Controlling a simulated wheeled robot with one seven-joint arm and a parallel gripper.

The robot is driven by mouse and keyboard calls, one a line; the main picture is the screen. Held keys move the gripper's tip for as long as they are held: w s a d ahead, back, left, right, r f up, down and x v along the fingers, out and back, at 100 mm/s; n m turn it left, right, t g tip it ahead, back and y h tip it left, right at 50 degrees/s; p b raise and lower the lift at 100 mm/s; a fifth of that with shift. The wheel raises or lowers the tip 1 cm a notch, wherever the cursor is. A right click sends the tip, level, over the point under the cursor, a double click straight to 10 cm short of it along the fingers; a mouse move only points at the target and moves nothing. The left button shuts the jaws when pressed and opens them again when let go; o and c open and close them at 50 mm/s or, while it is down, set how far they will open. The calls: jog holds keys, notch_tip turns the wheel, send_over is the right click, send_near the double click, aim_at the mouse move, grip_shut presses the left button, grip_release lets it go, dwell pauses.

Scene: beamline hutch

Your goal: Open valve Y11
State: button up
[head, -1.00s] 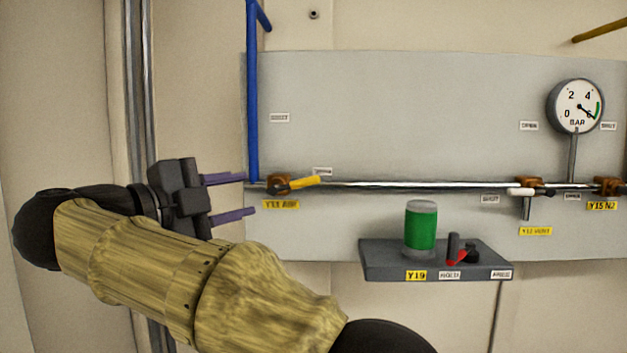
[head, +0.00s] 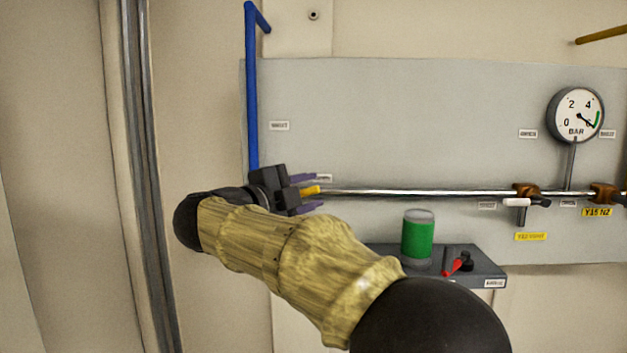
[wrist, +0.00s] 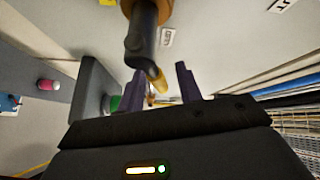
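Valve Y11 sits at the left end of the horizontal pipe, its body hidden behind my gripper in the head view. Its yellow lever (head: 311,190) points right, roughly along the pipe. My gripper (head: 305,193) is open, with purple fingers above and below the lever in the head view. In the wrist view the fingers (wrist: 162,85) stand apart on either side of the lever tip; I cannot tell contact. The valve's yellow name label is hidden now.
A blue pipe (head: 252,100) rises just left of the valve. Small white labels (head: 279,126) are blurred. A shelf (head: 485,268) with a green cylinder (head: 418,238) and red lever (head: 454,265) lies below right. A gauge (head: 576,115) and other valves (head: 526,191) are farther right.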

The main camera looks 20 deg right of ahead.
jog(key=shift+x, duration=0.95)
grip_shut()
